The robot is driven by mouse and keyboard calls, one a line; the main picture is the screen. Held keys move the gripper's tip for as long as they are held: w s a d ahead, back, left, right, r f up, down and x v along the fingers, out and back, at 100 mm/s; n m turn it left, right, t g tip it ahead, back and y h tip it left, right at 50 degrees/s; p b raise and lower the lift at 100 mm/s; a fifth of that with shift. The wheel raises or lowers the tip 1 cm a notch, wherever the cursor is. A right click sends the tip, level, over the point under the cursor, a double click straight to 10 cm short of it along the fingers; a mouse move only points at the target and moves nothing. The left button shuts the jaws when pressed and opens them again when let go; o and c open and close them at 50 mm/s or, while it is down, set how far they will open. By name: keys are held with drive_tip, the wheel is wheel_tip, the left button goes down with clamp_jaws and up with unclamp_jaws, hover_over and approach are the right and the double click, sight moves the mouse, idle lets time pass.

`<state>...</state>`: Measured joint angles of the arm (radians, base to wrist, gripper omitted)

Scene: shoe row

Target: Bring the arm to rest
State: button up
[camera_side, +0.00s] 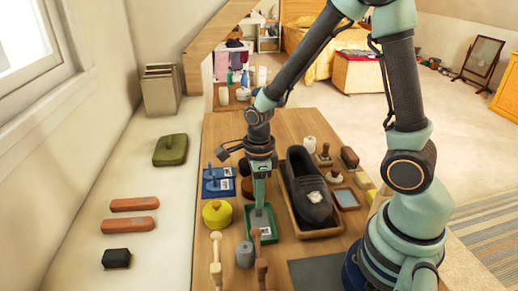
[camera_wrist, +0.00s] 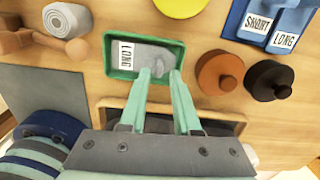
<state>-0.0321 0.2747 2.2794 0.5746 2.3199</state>
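My gripper (camera_wrist: 160,74) has two pale green fingers, spread apart, with a gap between them. It points down over a green tray (camera_wrist: 113,73), which also shows in the side view (camera_side: 271,238). A grey piece with a "LONG" label (camera_wrist: 118,53) lies in that tray. Part of the grey piece shows between and just beyond the fingertips, and I see no clear contact. In the side view my gripper (camera_side: 260,204) reaches down into the tray area and hides part of it.
A blue tray (camera_side: 217,188) with labelled pieces and a yellow pot (camera_side: 217,214) stand left of my gripper. A dark shoe (camera_side: 308,185) in a wooden tray stands close on the right. Wooden-handled tools (camera_side: 216,258) lie in front. A grey mat (camera_side: 318,272) is bare.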

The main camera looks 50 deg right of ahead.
drive_tip(key=s+r+n+t, duration=0.2)
drive_tip(key=r+n, duration=0.8)
drive_tip(key=n, duration=0.3)
drive_tip(key=s+d+r+n+t, duration=0.1)
drive_tip(key=r+n+t, duration=0.2)
drive_tip(key=r+n, duration=0.6)
drive_tip(key=n, duration=0.4)
drive_tip(key=shift+s+r, duration=0.35)
drive_tip(key=shift+s, duration=0.05)
drive_tip(key=o, duration=0.7)
drive_tip(key=shift+r, duration=0.1)
drive_tip(key=shift+c, duration=0.2)
drive_tip(key=o, duration=0.4)
drive_tip(key=shift+w+a+r+n, duration=0.1)
drive_tip(key=shift+a+r+n, duration=0.2)
drive_tip(key=shift+n, duration=0.3)
drive_tip(key=shift+o, duration=0.2)
drive_tip(key=a+r+n+g, duration=0.4)
drive_tip(key=r+n+g, duration=0.1)
drive_tip(key=n, duration=0.2)
wheel_tip(320, 180, down, 9)
drive_tip(key=n, duration=0.1)
